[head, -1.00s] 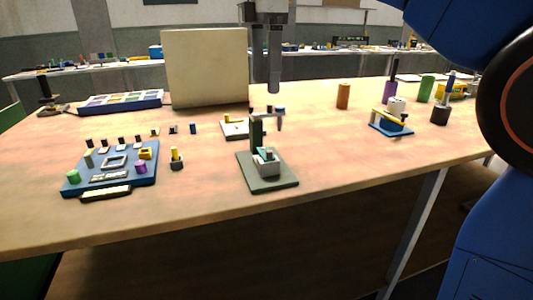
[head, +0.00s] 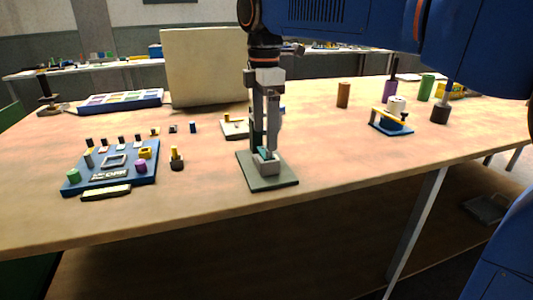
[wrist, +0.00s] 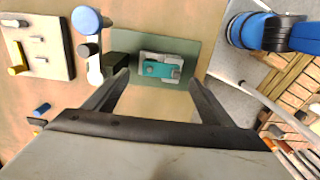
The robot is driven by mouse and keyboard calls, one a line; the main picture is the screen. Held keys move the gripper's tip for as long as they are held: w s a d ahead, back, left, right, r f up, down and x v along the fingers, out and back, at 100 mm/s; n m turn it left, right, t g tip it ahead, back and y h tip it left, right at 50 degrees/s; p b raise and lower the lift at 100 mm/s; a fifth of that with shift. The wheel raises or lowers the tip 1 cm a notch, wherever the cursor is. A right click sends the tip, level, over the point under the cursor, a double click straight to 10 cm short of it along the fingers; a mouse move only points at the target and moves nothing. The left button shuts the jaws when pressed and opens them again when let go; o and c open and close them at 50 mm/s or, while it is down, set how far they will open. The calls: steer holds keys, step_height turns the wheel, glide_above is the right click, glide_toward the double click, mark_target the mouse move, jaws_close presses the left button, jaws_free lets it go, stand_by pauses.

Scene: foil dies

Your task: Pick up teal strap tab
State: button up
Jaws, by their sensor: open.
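The teal strap tab (wrist: 157,69) is a small flat piece with a hole. It sits on a light grey block (wrist: 150,56) on the dark green base plate of a small press stand (wrist: 188,35). In the head view only a bit of teal (head: 264,153) shows at the top of the block. My gripper (wrist: 160,78) is open and empty, its two fingers pointing down, one to each side of the tab in the wrist view. In the head view my gripper (head: 266,146) hangs just above the block, in front of the stand's post. Whether the fingertips touch anything cannot be told.
The stand's dark post (wrist: 116,62) and blue-topped lever (wrist: 87,20) are close on the left. A blue tray of small parts (head: 112,165) lies left on the table. A blue fixture (head: 391,128) and several cylinders stand right. Table around the stand is clear in front.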

mark_target(264, 152)
steer(key=shift+f, duration=1.7)
steer(key=c, duration=1.1)
steer(key=shift+c, duration=0.2)
